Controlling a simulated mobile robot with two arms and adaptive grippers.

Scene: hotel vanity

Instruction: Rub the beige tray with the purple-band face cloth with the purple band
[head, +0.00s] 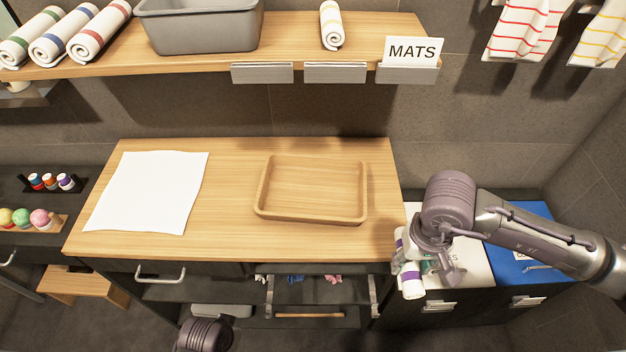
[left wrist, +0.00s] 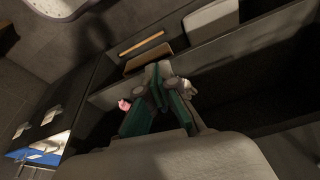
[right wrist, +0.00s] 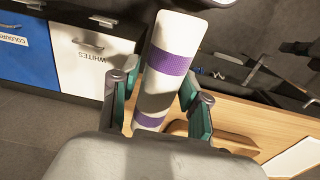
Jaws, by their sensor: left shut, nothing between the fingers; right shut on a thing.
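The beige tray (head: 312,213) lies flat on the wooden vanity top, right of centre, and looks empty. My right gripper (head: 428,268) is at the right end of the vanity, apart from the tray. It is shut on the purple-band face cloth (head: 411,286), a white roll with purple bands. In the right wrist view the cloth (right wrist: 162,85) stands out between the fingers, and the tray's rim (right wrist: 235,139) shows behind it. My left gripper (left wrist: 160,95) is shut and empty, low in front of the vanity; only its upper part shows in the head view.
A white sheet (head: 150,192) lies left of the tray. The shelf (head: 390,30) above holds several rolled cloths, a grey bin (head: 200,25) and a MATS sign (head: 411,50). White (head: 465,250) and blue (head: 540,262) laundry bins stand at right. An open drawer (head: 310,285) juts below the vanity.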

